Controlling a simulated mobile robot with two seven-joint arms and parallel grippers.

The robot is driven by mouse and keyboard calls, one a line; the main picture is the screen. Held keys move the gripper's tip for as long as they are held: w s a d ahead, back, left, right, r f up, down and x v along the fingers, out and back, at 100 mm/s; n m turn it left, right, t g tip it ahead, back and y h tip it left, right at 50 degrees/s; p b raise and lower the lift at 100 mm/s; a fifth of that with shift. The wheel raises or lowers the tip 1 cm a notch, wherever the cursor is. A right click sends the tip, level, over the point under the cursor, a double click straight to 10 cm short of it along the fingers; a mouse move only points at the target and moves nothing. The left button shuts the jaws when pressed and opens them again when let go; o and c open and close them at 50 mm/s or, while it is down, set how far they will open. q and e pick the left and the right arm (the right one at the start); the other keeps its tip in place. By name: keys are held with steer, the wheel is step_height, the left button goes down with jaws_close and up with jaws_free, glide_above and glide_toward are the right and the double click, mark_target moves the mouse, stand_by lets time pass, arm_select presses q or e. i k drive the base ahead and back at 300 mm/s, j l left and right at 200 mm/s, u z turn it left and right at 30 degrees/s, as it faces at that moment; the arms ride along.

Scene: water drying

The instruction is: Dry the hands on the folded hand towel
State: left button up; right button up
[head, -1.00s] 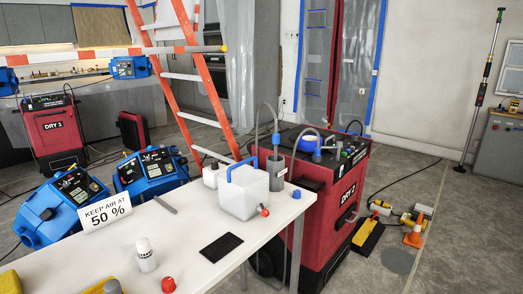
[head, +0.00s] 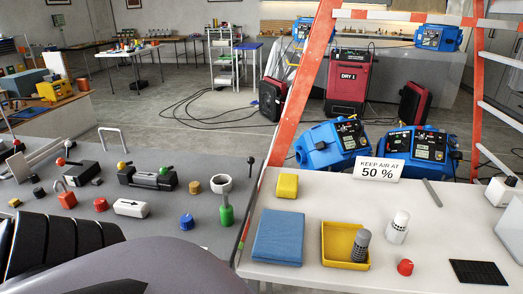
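A flat blue rectangular thing (head: 279,237), which looks like the folded hand towel, lies at the left end of the white table (head: 320,190). Its surface looks smooth and undisturbed. Neither of my grippers shows in the head view. A smooth grey rounded part, perhaps of my own arm, fills the bottom left and hides part of the grey bench. No hand or gripper touches the blue thing.
A yellow tray (head: 329,250) with a grey-capped bottle stands right of the blue thing, near a white bottle (head: 398,228) and a red knob (head: 405,267). A yellow sponge-like block (head: 287,186) lies behind. The grey bench (head: 215,172), crowded with fittings, adjoins left. An orange ladder (head: 292,110) rises behind.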

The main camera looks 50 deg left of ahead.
mark_target(279, 238)
steer(key=k+u, duration=0.1)
steer(key=u, duration=1.35)
steer(key=j+z, duration=0.1)
steer(key=z, duration=0.3)
steer(key=j+z, duration=0.1)
steer(key=z, duration=0.25)
steer(key=j+z, duration=0.1)
steer(key=z, duration=0.3)
steer(key=j+z, duration=0.1)
steer(key=z, duration=0.25)
steer(key=k+j+z, duration=0.4)
steer(key=j+z, duration=0.2)
steer(key=k+j+z, duration=0.15)
steer(key=k+j, duration=0.45)
